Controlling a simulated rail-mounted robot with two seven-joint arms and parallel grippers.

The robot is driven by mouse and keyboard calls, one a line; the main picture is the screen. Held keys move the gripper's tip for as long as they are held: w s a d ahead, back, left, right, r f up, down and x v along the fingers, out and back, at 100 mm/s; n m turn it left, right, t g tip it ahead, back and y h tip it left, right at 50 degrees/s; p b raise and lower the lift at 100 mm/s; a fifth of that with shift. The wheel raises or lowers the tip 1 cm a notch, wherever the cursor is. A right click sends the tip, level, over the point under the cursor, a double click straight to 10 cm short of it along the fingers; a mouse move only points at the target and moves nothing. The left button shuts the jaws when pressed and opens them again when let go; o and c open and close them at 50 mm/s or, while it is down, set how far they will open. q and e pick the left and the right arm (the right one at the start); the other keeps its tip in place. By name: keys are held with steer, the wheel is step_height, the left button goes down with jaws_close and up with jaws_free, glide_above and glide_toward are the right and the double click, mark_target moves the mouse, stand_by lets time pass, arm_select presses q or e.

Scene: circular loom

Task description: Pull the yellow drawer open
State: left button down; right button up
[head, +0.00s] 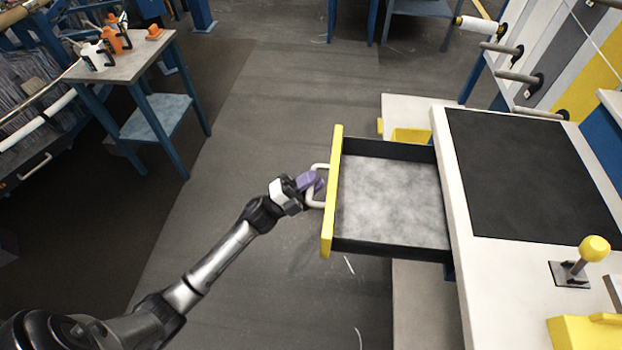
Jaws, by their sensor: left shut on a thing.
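The yellow drawer (332,195) stands out to the left from under the white bench in the head view. Its yellow front faces left, and its grey inside is bare. A white loop handle (316,187) is on the front. My left gripper (313,185), with purplish fingers, is shut on this handle; the fingertips partly hide it. My left arm reaches in from the lower left. My right gripper is not in view.
The white bench (457,262) with a black top panel is at right, with a yellow knob (594,249) on it. A small table (130,69) with bottles stands at upper left. The floor (250,120) between is clear apart from thin white scraps.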

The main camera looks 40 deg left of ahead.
arm_select(q)
steer(key=c, duration=1.4)
jaws_free()
steer(key=shift+f, duration=0.1)
steer(key=p+v, duration=0.2)
steer(key=v, duration=1.1)
steer(key=shift+s+a+f, duration=0.15)
steer(key=shift+s+a, duration=0.05)
steer(key=shift+a, duration=0.05)
steer(key=shift+a, duration=0.1)
